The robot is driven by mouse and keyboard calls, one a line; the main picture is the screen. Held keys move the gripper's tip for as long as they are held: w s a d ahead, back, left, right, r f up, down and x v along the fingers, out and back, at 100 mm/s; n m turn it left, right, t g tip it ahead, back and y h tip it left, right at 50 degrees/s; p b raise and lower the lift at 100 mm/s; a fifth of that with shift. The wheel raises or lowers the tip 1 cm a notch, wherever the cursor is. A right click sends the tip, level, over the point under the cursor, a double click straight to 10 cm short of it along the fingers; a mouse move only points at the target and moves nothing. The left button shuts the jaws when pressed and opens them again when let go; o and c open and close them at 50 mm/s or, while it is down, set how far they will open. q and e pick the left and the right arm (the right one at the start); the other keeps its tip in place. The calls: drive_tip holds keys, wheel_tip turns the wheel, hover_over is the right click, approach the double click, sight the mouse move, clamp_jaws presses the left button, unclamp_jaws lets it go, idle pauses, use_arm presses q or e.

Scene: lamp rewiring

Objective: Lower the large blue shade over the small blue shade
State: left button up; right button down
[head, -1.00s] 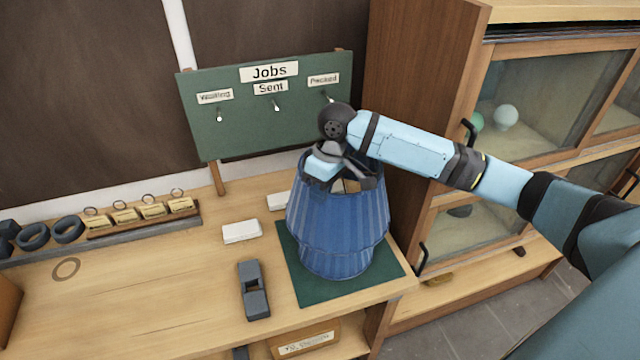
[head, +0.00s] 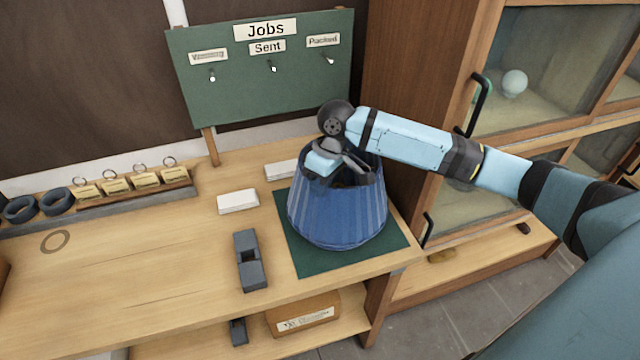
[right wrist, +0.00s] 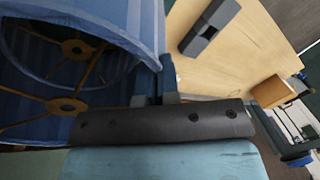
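The large blue shade (head: 335,215) is upright on the green mat (head: 300,262), its lower rim at or very near the mat. The small blue shade is hidden inside it in the head view. My right gripper (head: 345,162) is at the large shade's top rim. In the right wrist view, its fingers (right wrist: 155,97) pinch the wall of the large shade (right wrist: 152,35). Two brass ring fittings show inside, one nearer (right wrist: 67,105) and one deeper (right wrist: 75,48). A curved blue edge inside looks like the small shade, but I cannot tell surely. My left gripper is out of view.
A dark grey block tool (head: 250,262) lies left of the mat. White blocks (head: 238,202) sit behind it. The green Jobs board (head: 262,80) stands at the back. A glass-fronted cabinet (head: 440,205) is close on the right.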

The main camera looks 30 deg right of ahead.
sight(320, 200)
drive_tip(key=x, duration=0.2)
drive_tip(key=d+x, duration=0.1)
drive_tip(key=x, duration=0.1)
drive_tip(key=shift+f, duration=0.2)
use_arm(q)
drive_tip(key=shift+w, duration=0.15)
use_arm(e)
drive_tip(key=shift+f, duration=0.25)
drive_tip(key=c, duration=1.3)
unclamp_jaws()
